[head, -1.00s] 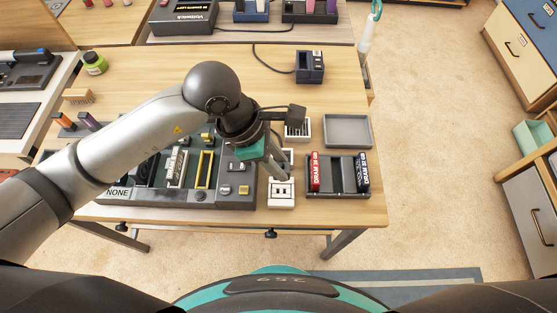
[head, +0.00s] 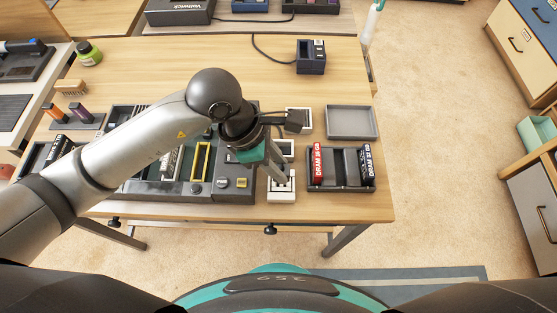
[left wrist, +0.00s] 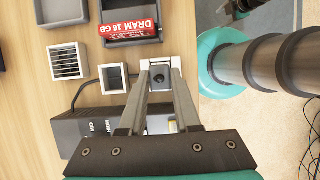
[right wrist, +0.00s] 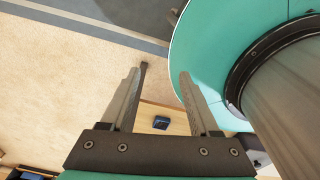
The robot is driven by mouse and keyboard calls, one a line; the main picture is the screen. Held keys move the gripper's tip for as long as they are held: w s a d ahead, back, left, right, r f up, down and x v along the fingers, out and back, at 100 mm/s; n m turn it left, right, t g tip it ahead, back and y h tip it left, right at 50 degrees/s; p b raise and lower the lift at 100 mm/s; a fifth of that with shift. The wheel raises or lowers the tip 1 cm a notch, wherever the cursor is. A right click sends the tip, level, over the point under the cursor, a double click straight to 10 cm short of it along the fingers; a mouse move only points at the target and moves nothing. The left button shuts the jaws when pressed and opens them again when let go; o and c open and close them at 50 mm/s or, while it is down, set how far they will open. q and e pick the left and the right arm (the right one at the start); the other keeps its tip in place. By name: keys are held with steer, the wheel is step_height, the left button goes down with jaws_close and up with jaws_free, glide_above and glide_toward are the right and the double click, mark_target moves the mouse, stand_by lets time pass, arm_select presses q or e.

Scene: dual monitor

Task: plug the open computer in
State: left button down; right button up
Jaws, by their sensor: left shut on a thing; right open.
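The open computer (head: 234,190) is a dark, flat case with its inside showing, on the table left of my left gripper. My left gripper (head: 279,174) points down at a small white box (head: 281,197) at the computer's right. In the left wrist view my left gripper (left wrist: 160,72) is shut on a small dark plug-like piece (left wrist: 160,88) at the white box. I cannot tell whether that piece is seated in the box. A dark cable (left wrist: 80,93) shows beside the computer. My right gripper (right wrist: 160,85) is open and empty, away from the computer.
Right of the white box are a tray with red and dark DRAM sticks (head: 317,162) and an empty grey tray (head: 350,122). A slotted white box (head: 299,121) stands behind. A dark device (head: 311,58) with a cable is farther back. The table's middle back is clear.

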arm_select(q)
steer(key=shift+f, duration=0.45)
arm_select(e)
steer(key=shift+w+d+f, duration=0.15)
steer(key=shift+w+d, duration=0.2)
steer(key=shift+w, duration=0.25)
steer(key=shift+w+d+f, duration=0.1)
steer(key=shift+w+d, duration=0.25)
steer(key=shift+w, duration=0.25)
steer(key=shift+s+a, duration=0.15)
steer(key=shift+s, duration=0.1)
arm_select(q)
steer(key=shift+b, duration=0.6)
arm_select(e)
steer(key=shift+s+f, duration=0.15)
steer(key=shift+f, duration=0.3)
arm_select(q)
steer(key=shift+f, duration=0.25)
arm_select(e)
steer(key=shift+a+f, duration=0.1)
steer(key=shift+f, duration=0.05)
